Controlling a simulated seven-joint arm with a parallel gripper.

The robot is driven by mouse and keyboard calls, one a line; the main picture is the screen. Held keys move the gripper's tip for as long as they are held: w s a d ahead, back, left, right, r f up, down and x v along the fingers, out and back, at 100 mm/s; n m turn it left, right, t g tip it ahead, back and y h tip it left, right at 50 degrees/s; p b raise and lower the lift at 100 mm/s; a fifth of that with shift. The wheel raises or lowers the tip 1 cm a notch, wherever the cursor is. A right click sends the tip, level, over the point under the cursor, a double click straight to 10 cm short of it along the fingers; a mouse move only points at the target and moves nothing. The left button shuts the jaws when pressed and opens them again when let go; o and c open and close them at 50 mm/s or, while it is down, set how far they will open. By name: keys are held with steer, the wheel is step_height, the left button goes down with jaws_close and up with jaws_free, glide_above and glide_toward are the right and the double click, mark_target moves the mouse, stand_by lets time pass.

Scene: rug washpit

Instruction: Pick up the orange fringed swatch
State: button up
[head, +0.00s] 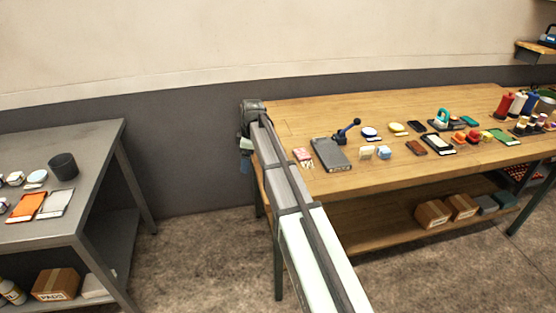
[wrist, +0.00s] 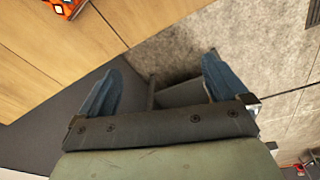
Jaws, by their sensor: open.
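A flat orange piece with pale ends, which looks like the orange fringed swatch (head: 26,207), lies on the grey table at the left in the head view. It lies beside a pale grey flat piece (head: 54,203). My gripper (head: 245,165) hangs at the left end of the wooden table, well to the right of the orange piece and apart from it. In the wrist view my gripper (wrist: 160,92) shows two blue fingers spread wide with nothing between them.
A dark cup (head: 63,167) and small round items stand behind the orange piece on the grey table (head: 95,140). The wooden table (head: 290,115) holds many items, including a grey box (head: 331,154). A floor gap separates the tables.

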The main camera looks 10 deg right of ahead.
steer(key=w+d+r+n+g+h, duration=0.1)
steer(key=d+r+n, duration=0.2)
steer(key=d+r, duration=0.3)
steer(key=w+d+r+n, duration=0.2)
steer(key=d+r, duration=0.3)
steer(key=r, duration=0.1)
steer(key=f, duration=0.9)
steer(key=shift+s+d, duration=0.15)
steer(key=shift+d, duration=0.1)
steer(key=shift+s+d+f, duration=0.1)
steer(key=shift+f, duration=1.2)
steer(key=shift+s+f, duration=0.1)
steer(key=shift+f, duration=1.15)
steer(key=c, duration=0.9)
steer(key=shift+o, duration=0.2)
steer(key=shift+r, duration=0.1)
